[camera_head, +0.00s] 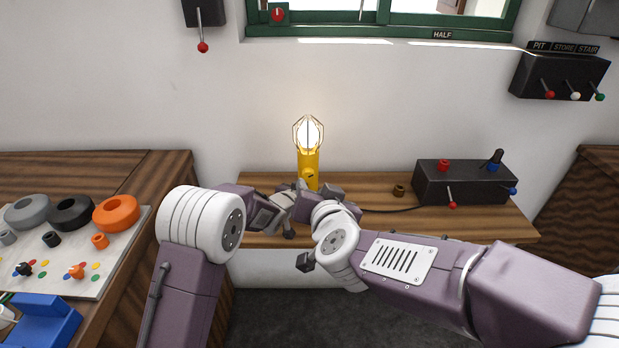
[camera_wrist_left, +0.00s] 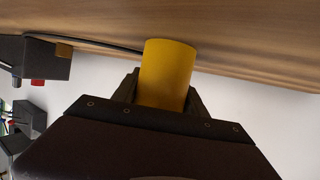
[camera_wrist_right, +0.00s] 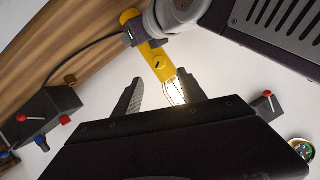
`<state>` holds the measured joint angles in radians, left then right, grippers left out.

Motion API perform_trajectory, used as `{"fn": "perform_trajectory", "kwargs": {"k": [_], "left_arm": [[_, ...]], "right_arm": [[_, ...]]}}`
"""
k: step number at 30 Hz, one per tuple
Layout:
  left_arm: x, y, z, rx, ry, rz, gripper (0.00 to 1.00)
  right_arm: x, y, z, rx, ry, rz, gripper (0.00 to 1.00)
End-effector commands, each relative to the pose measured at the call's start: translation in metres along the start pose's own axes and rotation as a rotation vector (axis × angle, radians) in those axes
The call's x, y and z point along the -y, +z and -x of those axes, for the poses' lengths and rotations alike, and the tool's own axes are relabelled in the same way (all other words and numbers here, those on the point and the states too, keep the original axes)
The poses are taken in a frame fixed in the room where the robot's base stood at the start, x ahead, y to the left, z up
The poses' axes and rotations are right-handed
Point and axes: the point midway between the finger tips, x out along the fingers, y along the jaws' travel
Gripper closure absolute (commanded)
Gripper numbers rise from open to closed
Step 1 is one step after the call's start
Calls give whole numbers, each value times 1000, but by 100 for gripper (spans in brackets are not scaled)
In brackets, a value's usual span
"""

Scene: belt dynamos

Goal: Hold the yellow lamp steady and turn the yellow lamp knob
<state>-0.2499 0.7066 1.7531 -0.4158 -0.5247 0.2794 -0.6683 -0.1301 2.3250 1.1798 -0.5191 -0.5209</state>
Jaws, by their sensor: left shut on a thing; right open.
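The yellow lamp (camera_head: 309,160) stands upright on the wooden bench, its caged bulb glowing. It also shows in the right wrist view (camera_wrist_right: 151,50). Its knob (camera_wrist_right: 157,66) is a small yellow piece with a dark slot on the lamp's side. My left gripper (camera_wrist_left: 165,85) is shut around the lamp's yellow body, low down. My right gripper (camera_wrist_right: 160,90) is open and empty. Its fingers point toward the lamp, and the lit bulb cage shows near one finger. In the head view the two grippers crowd together in front of the lamp's base and partly hide it.
A dark box (camera_head: 463,182) with red and blue controls stands on the bench right of the lamp, a cable running toward the lamp. A left-hand table holds a board (camera_head: 117,252) with coloured rings. Switch boxes hang on the wall.

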Motion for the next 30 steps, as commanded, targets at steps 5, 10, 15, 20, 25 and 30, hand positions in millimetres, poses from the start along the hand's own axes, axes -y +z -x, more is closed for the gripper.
{"fn": "perform_trajectory", "kwargs": {"k": [5,10,15,20,25,30], "left_arm": [[0,1,0,3,0,0,100],[0,1,0,3,0,0,100],[0,1,0,3,0,0,100],[0,1,0,3,0,0,100],[0,1,0,3,0,0,100],[0,1,0,3,0,0,100]], "right_arm": [[-3,2,-46,4,7,1,52],[-2,1,-80,2,5,1,52],[-2,1,-96,1,4,0,52],[-1,0,-98,0,2,-1,52],[-2,0,-98,0,2,-1,66],[-2,0,-98,0,2,0,100]]}}
